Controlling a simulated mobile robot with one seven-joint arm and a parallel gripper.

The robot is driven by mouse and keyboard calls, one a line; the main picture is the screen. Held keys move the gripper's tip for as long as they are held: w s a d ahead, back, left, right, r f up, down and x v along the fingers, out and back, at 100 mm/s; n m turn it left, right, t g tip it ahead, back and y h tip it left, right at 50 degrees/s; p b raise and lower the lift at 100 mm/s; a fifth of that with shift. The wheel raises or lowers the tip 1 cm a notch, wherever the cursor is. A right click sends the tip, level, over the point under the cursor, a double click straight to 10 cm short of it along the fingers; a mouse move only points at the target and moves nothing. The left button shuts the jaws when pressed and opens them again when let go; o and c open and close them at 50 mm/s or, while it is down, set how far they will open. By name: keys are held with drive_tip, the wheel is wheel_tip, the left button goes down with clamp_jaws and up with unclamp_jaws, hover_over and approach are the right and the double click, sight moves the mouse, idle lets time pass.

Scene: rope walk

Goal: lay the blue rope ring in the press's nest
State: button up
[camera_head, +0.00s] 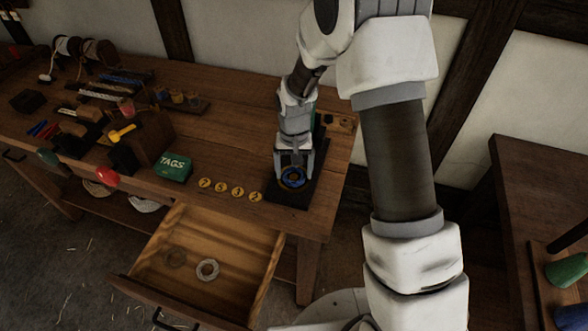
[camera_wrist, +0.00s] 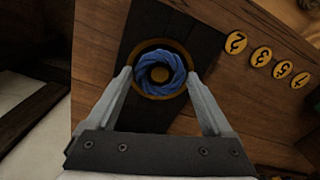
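The ring also shows in the head view (camera_head: 292,178). The press (camera_head: 288,196) has a dark base near the bench's front right corner, and its dark plate also fills the middle of the wrist view (camera_wrist: 150,20). My gripper (camera_wrist: 160,80) is open, with its two fingers apart on either side of the ring and nest. In the head view my gripper (camera_head: 293,165) is directly over the press base. I cannot tell whether the fingertips touch anything.
Several yellow numbered discs (camera_head: 238,192) lie left of the press. A green TAGS box (camera_head: 173,167) stands further left. Tools and spools crowd the bench's left part.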

drive_tip(key=shift+o, duration=0.6)
drive_tip(key=shift+w+r, duration=0.1)
drive_tip(key=shift+r, duration=0.4)
wheel_tip(320, 180, up, 16)
drive_tip(key=shift+r, duration=0.25)
